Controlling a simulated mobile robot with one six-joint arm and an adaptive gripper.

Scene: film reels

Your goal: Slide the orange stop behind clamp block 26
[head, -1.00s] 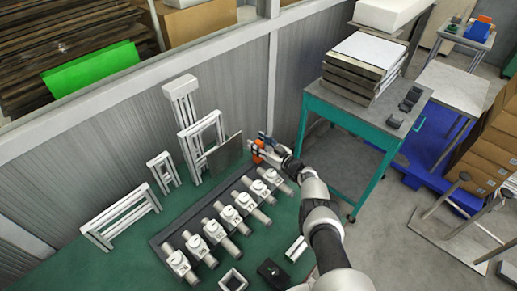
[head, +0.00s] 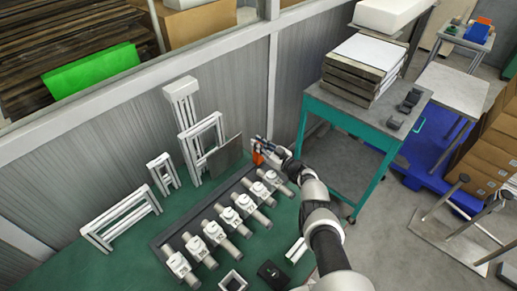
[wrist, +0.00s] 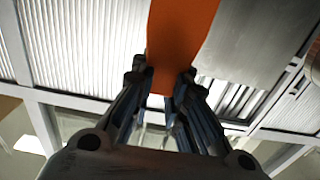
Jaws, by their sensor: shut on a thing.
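The orange stop (wrist: 180,40) fills the top middle of the wrist view, and my gripper (wrist: 168,82) is shut on it. In the head view the orange stop (head: 257,159) is a small patch beside my gripper (head: 262,148), above the far right end of the dark rail. A row of several white clamp blocks (head: 240,201) with grey cylinders stands along the rail. The underside of the stop is hidden from the wrist view.
A dark grey plate (head: 225,155) leans by white frames (head: 200,135) behind the rail. A teal cart (head: 345,112) with stacked trays stands to the right. A small open square frame (head: 232,281) and a black box (head: 272,272) lie in front on the green table.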

